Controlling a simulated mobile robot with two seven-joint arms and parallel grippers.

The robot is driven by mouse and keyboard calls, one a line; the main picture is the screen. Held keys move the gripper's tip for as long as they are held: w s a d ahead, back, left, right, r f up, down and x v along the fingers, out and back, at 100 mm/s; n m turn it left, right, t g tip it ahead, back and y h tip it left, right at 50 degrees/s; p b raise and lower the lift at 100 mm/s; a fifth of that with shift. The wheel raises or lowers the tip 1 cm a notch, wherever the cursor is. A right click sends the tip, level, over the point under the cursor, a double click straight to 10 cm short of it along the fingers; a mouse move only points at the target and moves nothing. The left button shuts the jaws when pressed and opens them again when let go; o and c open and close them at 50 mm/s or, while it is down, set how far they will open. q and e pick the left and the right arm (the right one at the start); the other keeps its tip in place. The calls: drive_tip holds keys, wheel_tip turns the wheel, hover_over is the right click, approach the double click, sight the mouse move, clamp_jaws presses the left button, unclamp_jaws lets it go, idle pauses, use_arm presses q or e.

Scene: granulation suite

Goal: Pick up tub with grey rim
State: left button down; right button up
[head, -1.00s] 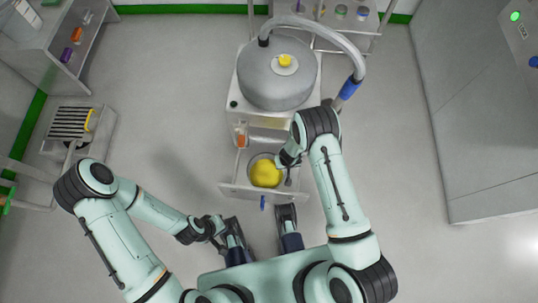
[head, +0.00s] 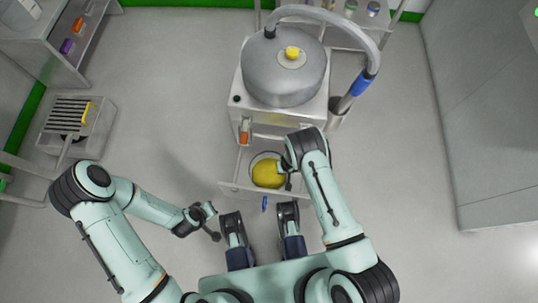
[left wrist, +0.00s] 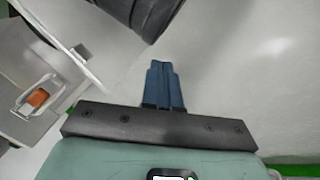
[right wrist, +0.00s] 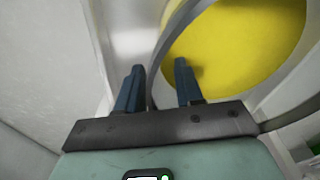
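The tub with grey rim (head: 253,163) sits in a pulled-out tray under the grey machine and holds a yellow mass (head: 268,174). In the right wrist view, its thin rim (right wrist: 168,38) passes between the fingers of my right gripper (right wrist: 159,85). These fingers are apart, one on each side of the tub wall, with a gap visible. In the head view, my right wrist hides the tub's right edge and most of that gripper. My left gripper (left wrist: 164,78) has its blue fingers together, empty, over the floor left of the tray.
The machine with a round grey lid (head: 287,70) and a curved hose stands behind the tray (head: 240,189). An orange-handled latch (head: 245,131) is on its left side. A shelf (head: 60,45) and low slatted unit (head: 75,125) stand left. Open floor lies between.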

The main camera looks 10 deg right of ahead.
drive_tip(key=shift+r, duration=0.1)
clamp_jaws()
